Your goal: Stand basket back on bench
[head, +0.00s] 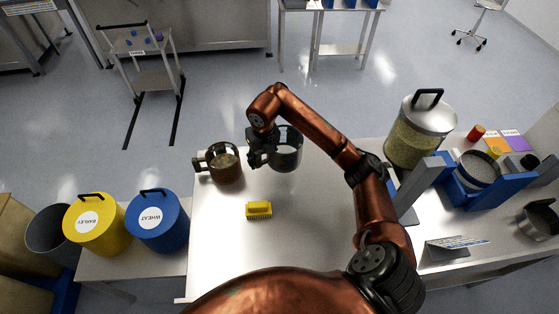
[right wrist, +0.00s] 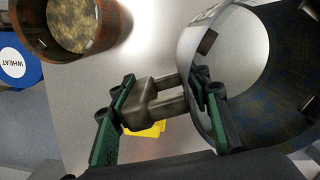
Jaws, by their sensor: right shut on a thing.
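The basket (head: 289,153) is a grey metal cylinder with a dark inside and a boxy side handle. It is at the far edge of the bench (head: 310,215) in the head view. In the right wrist view the basket (right wrist: 222,50) fills the right side, its open mouth showing. My right gripper (head: 261,150) is shut on the basket's handle (right wrist: 150,106), with green-sided fingers on both sides of it in the right wrist view. I cannot tell whether the basket's base touches the bench. My left gripper is not in view.
A brown handled pot (head: 222,165) with grain inside stands just left of the basket. A yellow brush (head: 259,210) lies nearer. Yellow (head: 92,228) and blue (head: 160,228) lidded bins stand left. A large lidded vessel (head: 418,140) and a blue stand (head: 470,195) occupy the right.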

